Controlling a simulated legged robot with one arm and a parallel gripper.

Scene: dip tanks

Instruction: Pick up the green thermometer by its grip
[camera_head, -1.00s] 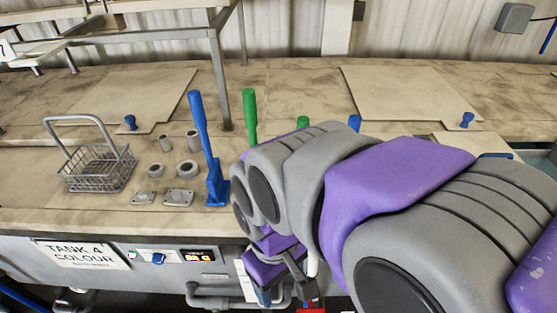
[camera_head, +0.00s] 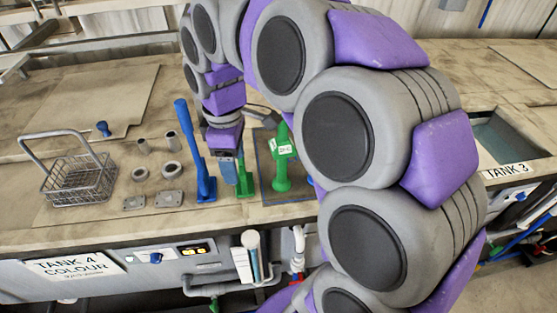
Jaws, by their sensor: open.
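A green upright piece with a white label (camera_head: 282,152) stands on a dark-edged mat on the bench, just left of my arm links; it looks like the thermometer, but I cannot read the label. Another green piece (camera_head: 245,184) stands to its left, its upper part hidden behind my gripper. My gripper (camera_head: 229,172) hangs down between the tall blue tool and the labelled green piece. It is open; its fingertips are hard to make out, and I cannot tell whether it touches the green piece behind it.
A tall blue tool (camera_head: 194,150) stands close to the left of my gripper. Several small metal parts and a wire basket (camera_head: 78,182) are further left. A flat lid with a blue knob (camera_head: 102,128) lies behind. An open tank (camera_head: 500,138) is at the right.

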